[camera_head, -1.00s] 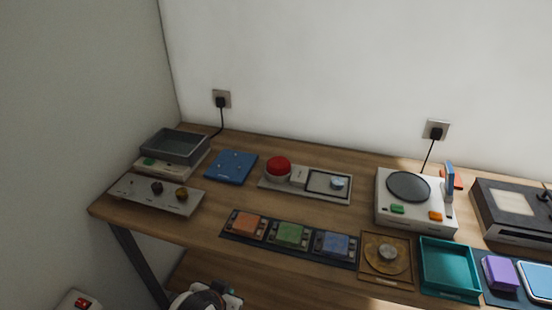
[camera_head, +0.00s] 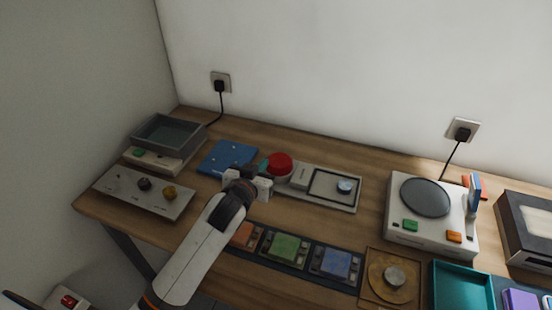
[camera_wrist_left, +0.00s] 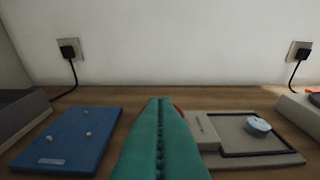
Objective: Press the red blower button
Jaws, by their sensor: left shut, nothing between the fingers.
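The red blower button (camera_head: 280,164) is a large round red dome on the left end of a pale panel (camera_head: 300,178) on the wooden bench. My left gripper (camera_head: 263,167) reaches in from the left, with its teal fingertips shut and empty close beside the left of the red dome. I cannot tell whether they touch it. In the left wrist view the shut teal fingers (camera_wrist_left: 160,140) fill the lower middle. They hide nearly all of the button, and only a sliver of red (camera_wrist_left: 178,108) shows behind them. My right gripper is not in view.
A blue board (camera_head: 228,156) with small knobs lies left of the button. The panel's framed plate with a pale knob (camera_head: 344,186) lies to the right. Orange, green and blue modules (camera_head: 285,246) lie in front. A white device with a dark disc (camera_head: 425,197) stands further right.

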